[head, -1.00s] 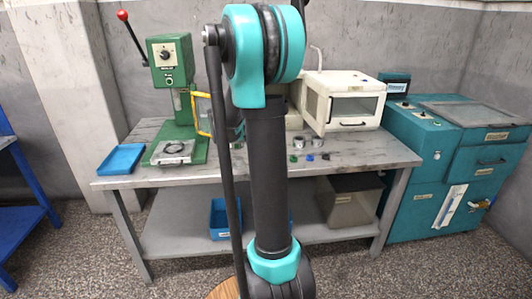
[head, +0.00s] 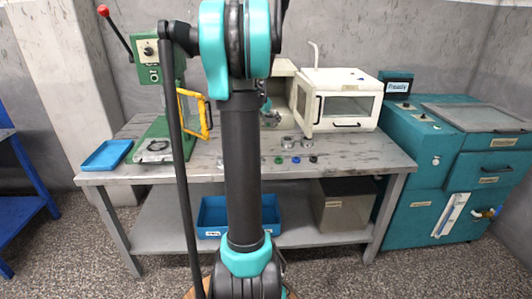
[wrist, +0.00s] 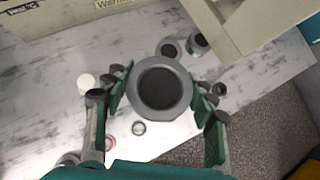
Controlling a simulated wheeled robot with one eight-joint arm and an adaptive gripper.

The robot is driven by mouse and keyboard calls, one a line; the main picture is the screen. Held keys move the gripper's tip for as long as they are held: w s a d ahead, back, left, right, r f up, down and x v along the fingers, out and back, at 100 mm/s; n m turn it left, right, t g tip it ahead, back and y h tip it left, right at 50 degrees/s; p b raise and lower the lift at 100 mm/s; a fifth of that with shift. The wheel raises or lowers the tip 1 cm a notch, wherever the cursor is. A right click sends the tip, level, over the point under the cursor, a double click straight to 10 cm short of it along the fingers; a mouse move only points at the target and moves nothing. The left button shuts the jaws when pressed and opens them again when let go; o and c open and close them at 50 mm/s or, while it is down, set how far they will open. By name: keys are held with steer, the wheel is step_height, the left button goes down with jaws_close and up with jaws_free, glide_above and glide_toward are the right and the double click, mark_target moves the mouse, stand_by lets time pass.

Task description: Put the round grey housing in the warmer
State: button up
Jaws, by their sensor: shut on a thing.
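My gripper (wrist: 160,92) is shut on the round grey housing (wrist: 178,113), a thick ring with a dark round centre, held between the two green-padded fingers above the worktable. In the head view my arm hides most of the gripper; a small grey and teal part of it (head: 268,115) shows right of the arm. A pale cabinet with a label that reads like "Warmer" (wrist: 110,4) lies at the top left of the wrist view, cut off by the edge. In the head view a pale body (head: 284,68) shows partly behind my arm; its opening is hidden.
A white box with a windowed front (head: 340,103) stands right of centre on the grey table (head: 370,150). Small rings and coloured pieces (head: 295,160) lie before it. A green press (head: 160,75) with a yellow-framed guard (head: 193,113) and a blue tray (head: 106,155) are at left.

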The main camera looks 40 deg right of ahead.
step_height(320, 180, down, 16)
steer(key=shift+f, duration=0.2)
stand_by(0.4)
steer(key=o, duration=1.1)
steer(key=shift+f, duration=0.15)
steer(key=shift+c, duration=0.2)
steer(key=o, duration=0.4)
